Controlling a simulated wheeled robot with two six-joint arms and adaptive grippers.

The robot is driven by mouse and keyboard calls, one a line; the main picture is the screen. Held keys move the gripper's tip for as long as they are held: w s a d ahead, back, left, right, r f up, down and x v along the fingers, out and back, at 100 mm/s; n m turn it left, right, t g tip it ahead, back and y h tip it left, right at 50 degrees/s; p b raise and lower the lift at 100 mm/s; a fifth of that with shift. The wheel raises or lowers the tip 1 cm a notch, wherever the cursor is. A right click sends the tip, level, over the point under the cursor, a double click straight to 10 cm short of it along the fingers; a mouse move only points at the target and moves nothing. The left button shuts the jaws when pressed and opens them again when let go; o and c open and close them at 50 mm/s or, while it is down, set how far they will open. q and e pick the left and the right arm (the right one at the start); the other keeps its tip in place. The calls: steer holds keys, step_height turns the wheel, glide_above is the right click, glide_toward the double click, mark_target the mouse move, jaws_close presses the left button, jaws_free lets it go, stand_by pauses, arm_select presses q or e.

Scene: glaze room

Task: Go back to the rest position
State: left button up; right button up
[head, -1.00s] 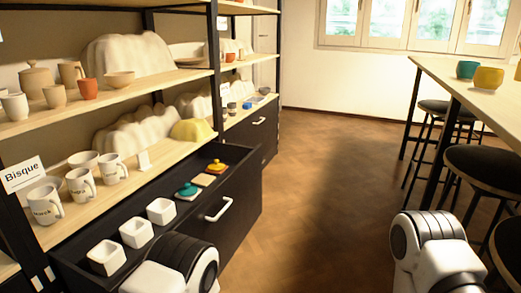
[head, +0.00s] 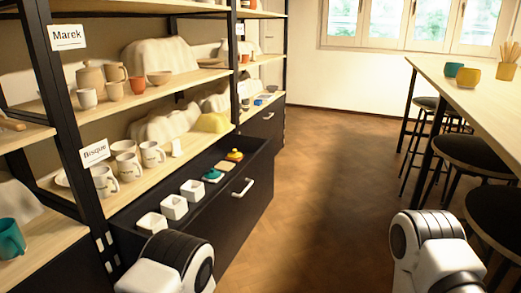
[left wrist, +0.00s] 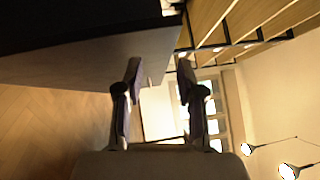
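My left gripper (left wrist: 160,85) shows in the left wrist view with its two fingers apart and nothing between them. In the head view only white and black links of my two arms show at the bottom edge, and neither gripper is visible there. My right gripper is out of view. The left wrist view is tilted, with a dark cabinet-like surface close by at the upper left.
A shelf with pottery stands left, its lower drawer (head: 207,205) pulled out with white square pots (head: 174,207) inside. A "Bisque" sign (head: 95,152) hangs by white mugs (head: 152,154). A high table (head: 470,97) and stools (head: 470,152) stand right. The wooden floor between is clear.

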arm_select(q)
steer(key=s+a+r+n+g+h+p, duration=0.1)
steer(key=s+a+r+g+p, duration=0.3)
steer(key=r+p, duration=0.55)
steer(key=s+a+r+n+g+h+p, duration=0.15)
steer(key=s+a+r+p, duration=0.45)
steer(key=p, duration=0.7)
steer(key=s+d+n+g+h+p, duration=0.2)
steer(key=s+n+g, duration=0.4)
steer(key=s, duration=0.7)
steer(key=s+d+n+g+h+p, duration=0.3)
steer(key=s+n+g, duration=0.3)
steer(key=s, duration=0.7)
steer(key=shift+s+d+f+n+p, duration=0.35)
steer(key=shift+s+d+p, duration=0.05)
steer(key=shift+d+p, duration=0.2)
